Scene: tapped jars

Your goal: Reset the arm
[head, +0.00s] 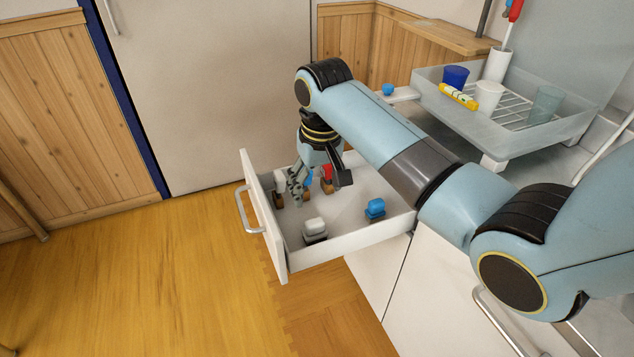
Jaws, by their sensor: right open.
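My right arm comes in from the right and reaches over an open white drawer (347,245). My right gripper (318,188) points down into the drawer's far part with its fingers apart. A red item (327,172) and a blue item (308,178) show close to the fingers; I cannot tell whether the fingers touch them. Inside the drawer are a white-topped item (314,228), a blue-topped item (375,207) and another pale-topped item (279,182) by the front panel. My left gripper is not in view.
The drawer front (263,215) with its handle (243,210) juts out over the wooden floor. A dish rack (500,115) with a blue cup (456,77), white cup (488,95), clear cup (545,103) and yellow item (458,97) stands on the counter.

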